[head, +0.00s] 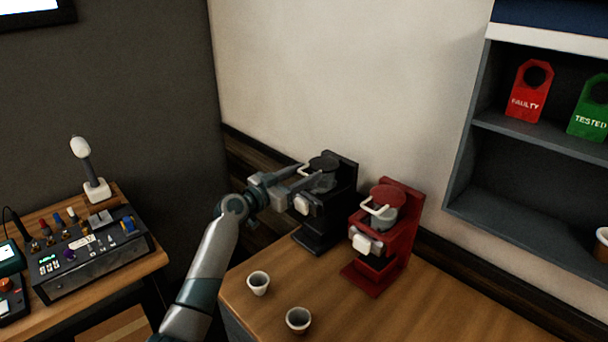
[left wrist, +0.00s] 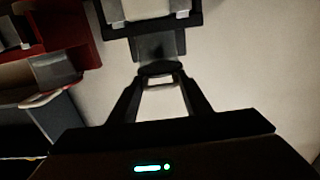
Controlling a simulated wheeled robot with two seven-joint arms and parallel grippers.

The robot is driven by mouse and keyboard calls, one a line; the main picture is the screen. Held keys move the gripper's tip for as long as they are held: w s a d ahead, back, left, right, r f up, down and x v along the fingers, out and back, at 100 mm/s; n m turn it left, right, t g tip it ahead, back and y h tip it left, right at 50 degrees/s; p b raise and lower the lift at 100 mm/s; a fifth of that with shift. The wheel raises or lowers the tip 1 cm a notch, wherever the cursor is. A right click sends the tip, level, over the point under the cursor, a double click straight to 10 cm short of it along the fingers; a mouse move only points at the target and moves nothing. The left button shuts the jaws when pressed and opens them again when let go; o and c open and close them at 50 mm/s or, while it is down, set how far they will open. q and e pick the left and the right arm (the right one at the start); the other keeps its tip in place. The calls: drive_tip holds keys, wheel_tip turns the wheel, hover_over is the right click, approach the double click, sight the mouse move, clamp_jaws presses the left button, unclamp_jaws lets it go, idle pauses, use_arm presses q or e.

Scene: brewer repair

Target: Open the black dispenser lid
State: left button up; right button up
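The black dispenser (head: 346,199) stands upright on the wooden counter, left of a red one. Its round black lid (head: 323,162) lies flat on top and looks closed. My left gripper (head: 317,180) reaches in from the left at lid height, its fingers spread at the lid's front. In the left wrist view the left gripper (left wrist: 161,82) has its fingers apart, with the pale lid handle (left wrist: 161,81) between the tips and the dark lid (left wrist: 160,68) just beyond. Contact with the handle cannot be told. My right gripper is in neither view.
The red dispenser (head: 401,235) stands close on the right. Two white cups (head: 258,283) (head: 298,320) stand on the counter (head: 440,310) in front. A wall shelf (head: 520,197) is at the right, and a side table with a control box (head: 85,262) at the left.

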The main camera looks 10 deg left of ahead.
use_arm(q)
drive_tip(key=shift+d, duration=0.1)
drive_tip(key=c, duration=0.7)
